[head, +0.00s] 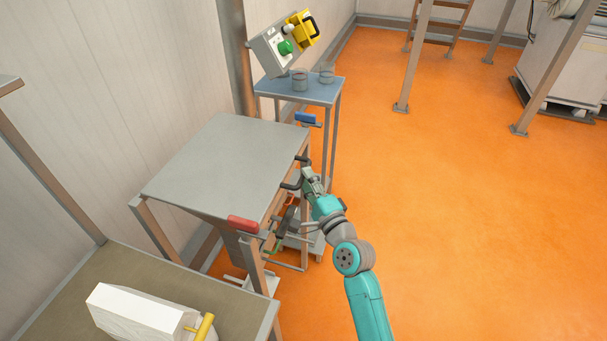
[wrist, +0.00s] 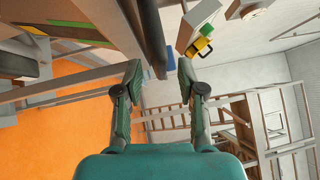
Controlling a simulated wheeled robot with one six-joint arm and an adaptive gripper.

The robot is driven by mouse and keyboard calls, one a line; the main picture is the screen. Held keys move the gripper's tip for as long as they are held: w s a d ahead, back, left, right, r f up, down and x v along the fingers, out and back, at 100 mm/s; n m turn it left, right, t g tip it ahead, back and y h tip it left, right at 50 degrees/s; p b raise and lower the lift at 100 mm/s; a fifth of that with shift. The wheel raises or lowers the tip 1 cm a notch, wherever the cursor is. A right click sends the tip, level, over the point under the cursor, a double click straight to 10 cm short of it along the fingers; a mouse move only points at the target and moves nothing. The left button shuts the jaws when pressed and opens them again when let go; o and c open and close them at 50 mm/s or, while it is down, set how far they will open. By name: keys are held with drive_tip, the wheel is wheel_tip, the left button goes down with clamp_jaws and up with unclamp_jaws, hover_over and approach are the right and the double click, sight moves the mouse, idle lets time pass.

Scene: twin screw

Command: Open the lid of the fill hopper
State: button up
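The fill hopper's lid (head: 225,165) is a flat grey plate lying closed across the top of the hopper (head: 205,228) in the head view. A dark handle (head: 290,186) sticks out at the lid's right edge, partly hidden by my gripper. My gripper (head: 309,176) is at this handle, at the edge of the lid. In the wrist view my gripper (wrist: 160,82) has its two fingers spread apart. A dark bar (wrist: 153,40), which looks like the handle, reaches down between the fingertips, nearer the left one. I cannot tell whether it touches a finger.
A red-handled lever (head: 243,223) and a blue-handled lever (head: 306,118) sit at the hopper's near and far corners. A small table (head: 322,92) with glass beakers and a control box (head: 281,47) stand behind. Orange floor (head: 470,220) is clear at right.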

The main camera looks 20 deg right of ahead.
drive_tip(key=shift+w+a+r, duration=0.15)
drive_tip(key=shift+w, duration=1.05)
clamp_jaws()
